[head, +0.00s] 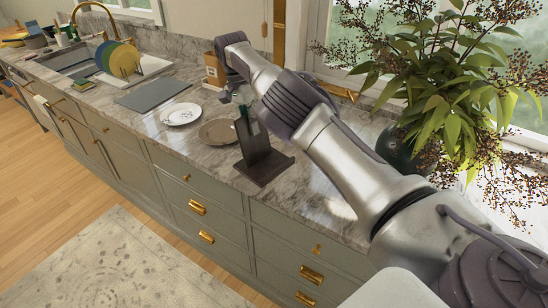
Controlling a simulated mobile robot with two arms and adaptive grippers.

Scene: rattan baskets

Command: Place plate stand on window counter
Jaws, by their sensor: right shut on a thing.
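The plate stand (258,145) is dark brown, with an upright back and a flat base with a front lip. It is upright at the front edge of the grey marble window counter (190,148). I cannot tell whether its base touches the counter or is slightly above it. My right gripper (241,110) reaches down from above and is shut on the top of the stand's upright back. The fingertips are small and partly hidden by the stand and my arm. My left gripper is not in view.
A white plate (181,114) and a brown plate (217,132) lie left of the stand. A grey board (152,94), a rack of colored plates (119,60) and a sink (68,59) are farther left. A dark vase (397,150) with a leafy plant stands at right.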

